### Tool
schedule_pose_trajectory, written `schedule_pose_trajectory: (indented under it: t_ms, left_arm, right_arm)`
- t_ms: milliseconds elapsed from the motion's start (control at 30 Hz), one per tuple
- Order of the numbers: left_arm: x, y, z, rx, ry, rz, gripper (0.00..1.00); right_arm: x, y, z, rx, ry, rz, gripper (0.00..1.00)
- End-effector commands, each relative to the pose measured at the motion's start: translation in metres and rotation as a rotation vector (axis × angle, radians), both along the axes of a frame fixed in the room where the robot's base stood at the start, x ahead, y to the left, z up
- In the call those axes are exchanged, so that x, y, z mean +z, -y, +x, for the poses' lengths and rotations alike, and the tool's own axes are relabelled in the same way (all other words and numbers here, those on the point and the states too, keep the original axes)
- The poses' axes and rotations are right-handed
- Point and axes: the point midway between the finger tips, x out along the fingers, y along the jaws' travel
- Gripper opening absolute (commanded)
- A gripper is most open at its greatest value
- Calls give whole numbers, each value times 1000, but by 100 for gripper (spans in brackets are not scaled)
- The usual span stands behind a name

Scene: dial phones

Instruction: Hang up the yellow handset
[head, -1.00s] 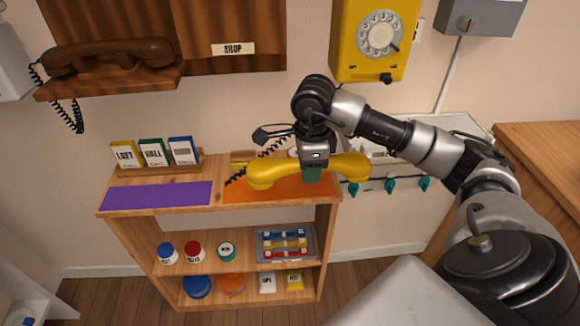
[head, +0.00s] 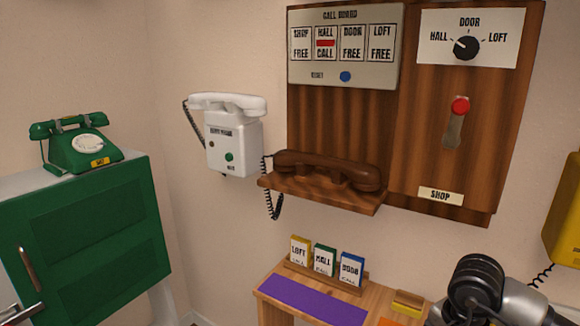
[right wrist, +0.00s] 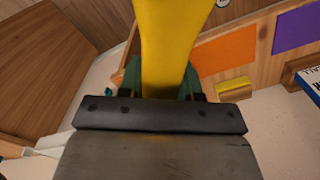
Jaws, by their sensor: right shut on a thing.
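The yellow handset (right wrist: 165,40) fills the upper middle of the right wrist view. My right gripper (right wrist: 162,85) is shut on it, with a green finger on each side. In the head view my right arm's wrist shows at the bottom right, but its fingers and the handset are below the picture. The yellow wall phone (head: 566,215) is cut off at the right edge of the head view, with a black cord below it. Its hook is not in view.
A shelf top with a purple mat (head: 312,299) and several cards lies below. A brown handset (head: 325,171) rests on a wooden ledge under the call board (head: 345,45). A white wall phone (head: 232,140) and a green dial phone (head: 85,145) stand left.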

Motion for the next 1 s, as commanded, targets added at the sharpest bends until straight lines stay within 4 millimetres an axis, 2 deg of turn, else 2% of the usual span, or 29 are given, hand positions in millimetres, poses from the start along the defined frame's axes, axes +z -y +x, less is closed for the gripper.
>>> schedule_pose_trajectory:
  t_ms: [100,300,567,867,1000]
  left_arm:
    - [0,0,0,0,0,0,51]
    - [0,0,0,0,0,0,51]
    - [0,0,0,0,0,0,51]
    - [33,-6,-32,-5,-23,4,51]
    - [51,-10,-53,-8,-35,6,51]
  right_arm:
    - [-3,-24,7,287,3,1,0]
    - [-7,-56,13,712,3,-1,0]
    - [-10,-83,18,1102,2,-2,0]
    - [33,-83,-12,1118,-4,0,0]
    - [58,-83,-31,1117,-4,-1,0]
